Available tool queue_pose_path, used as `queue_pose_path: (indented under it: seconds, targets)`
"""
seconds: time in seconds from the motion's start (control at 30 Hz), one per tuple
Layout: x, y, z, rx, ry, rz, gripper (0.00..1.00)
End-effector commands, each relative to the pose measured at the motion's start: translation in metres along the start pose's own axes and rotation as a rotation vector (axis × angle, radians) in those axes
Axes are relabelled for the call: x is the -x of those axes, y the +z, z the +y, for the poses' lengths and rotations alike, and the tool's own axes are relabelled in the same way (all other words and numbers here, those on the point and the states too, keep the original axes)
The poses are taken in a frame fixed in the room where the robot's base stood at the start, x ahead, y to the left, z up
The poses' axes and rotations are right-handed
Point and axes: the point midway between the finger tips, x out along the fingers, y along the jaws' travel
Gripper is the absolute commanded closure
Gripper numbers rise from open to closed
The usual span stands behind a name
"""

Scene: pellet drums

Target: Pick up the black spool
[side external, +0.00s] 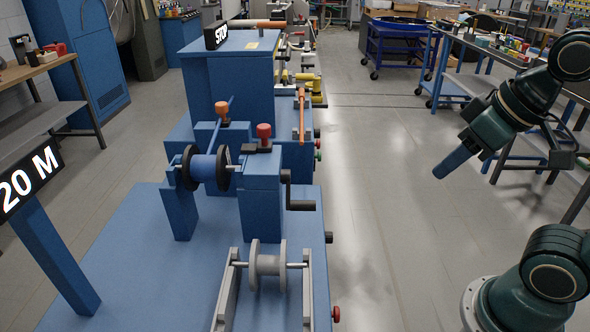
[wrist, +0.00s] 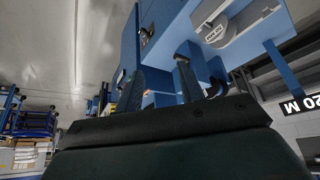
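The black spool (side external: 208,168) has black flanges and blue winding around its middle. It sits on a rod between blue supports in the side view, left of centre. My gripper (side external: 439,172) is far to its right, in the air above the grey floor, pointing down and left, with nothing held. In the wrist view two dark fingers of my gripper (wrist: 161,88) stand apart with blue background between them, so it looks open. I cannot make out the black spool in the wrist view.
A grey spool (side external: 268,264) sits on grey rails at the front. A crank handle (side external: 301,205) juts right from the blue support, and red and orange knobs (side external: 264,131) stand on top. Open floor lies between machine and arm.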

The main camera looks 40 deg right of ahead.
Motion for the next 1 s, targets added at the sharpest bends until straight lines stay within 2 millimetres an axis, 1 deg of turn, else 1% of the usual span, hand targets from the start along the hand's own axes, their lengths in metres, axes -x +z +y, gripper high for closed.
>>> queue_pose_path:
  seconds: [0.17,0.27,0.5,0.77,1.0]
  targets:
    - [0.006,-0.028,0.002,-0.030,0.013,-0.013,0.62]
    - [0.010,-0.052,0.003,-0.058,0.024,-0.020,0.62]
    - [0.014,-0.116,0.000,-0.140,0.053,-0.042,0.62]
    - [0.007,-0.183,-0.012,-0.234,0.080,-0.065,0.62]
    - [-0.011,-0.237,-0.032,-0.323,0.099,-0.087,0.62]
